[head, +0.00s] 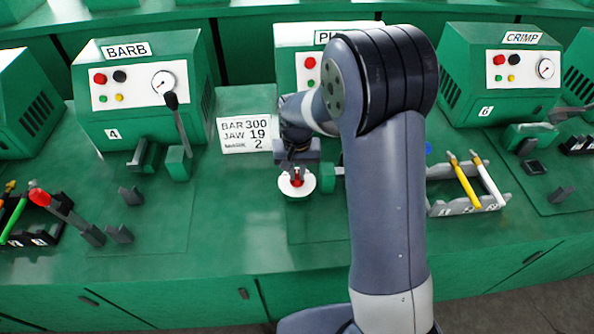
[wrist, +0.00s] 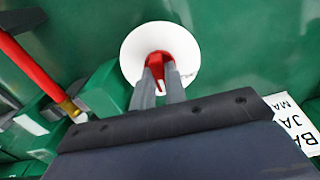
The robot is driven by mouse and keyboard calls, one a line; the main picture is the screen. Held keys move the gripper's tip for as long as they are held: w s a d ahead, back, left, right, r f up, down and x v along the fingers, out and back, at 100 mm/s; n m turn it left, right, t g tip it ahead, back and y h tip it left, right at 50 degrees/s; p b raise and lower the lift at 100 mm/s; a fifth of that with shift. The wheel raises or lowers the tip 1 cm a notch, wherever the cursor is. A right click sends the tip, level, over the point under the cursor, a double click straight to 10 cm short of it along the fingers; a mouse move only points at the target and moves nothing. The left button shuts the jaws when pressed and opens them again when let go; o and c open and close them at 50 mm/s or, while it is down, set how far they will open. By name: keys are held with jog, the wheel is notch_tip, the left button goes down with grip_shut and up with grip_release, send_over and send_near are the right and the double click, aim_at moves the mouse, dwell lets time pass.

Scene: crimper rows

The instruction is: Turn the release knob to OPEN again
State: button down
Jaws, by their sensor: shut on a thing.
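The release knob (wrist: 161,66) is red and sits on a round white disc (wrist: 185,45). In the wrist view my gripper (wrist: 160,80) reaches over the disc, with its two fingers shut on the red knob. In the head view my gripper (head: 296,176) points down at the white disc (head: 297,189) on the green bench, and only a little red of the knob shows. Any OPEN marking on the disc is too small or hidden to read. My arm hides much of the middle machine behind it.
The BARB machine (head: 135,95) stands left and the CRIMP machine (head: 505,75) right. A sign (head: 246,132) reading BAR 300, JAW 19 stands beside my gripper. A rack (head: 462,205) with yellow and white tools lies to the right. A red-handled tool (wrist: 38,78) is close by.

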aim_at(297, 174)
jog(key=shift+m, duration=0.3)
jog(key=m+b, duration=0.1)
jog(key=m, duration=0.2)
jog(key=shift+m, duration=2.5)
jog(key=c, duration=1.4)
grip_release()
jog(key=shift+c, duration=0.2)
notch_tip(297, 174, up, 11)
jog(key=shift+b, duration=0.4)
jog(key=shift+f, duration=0.15)
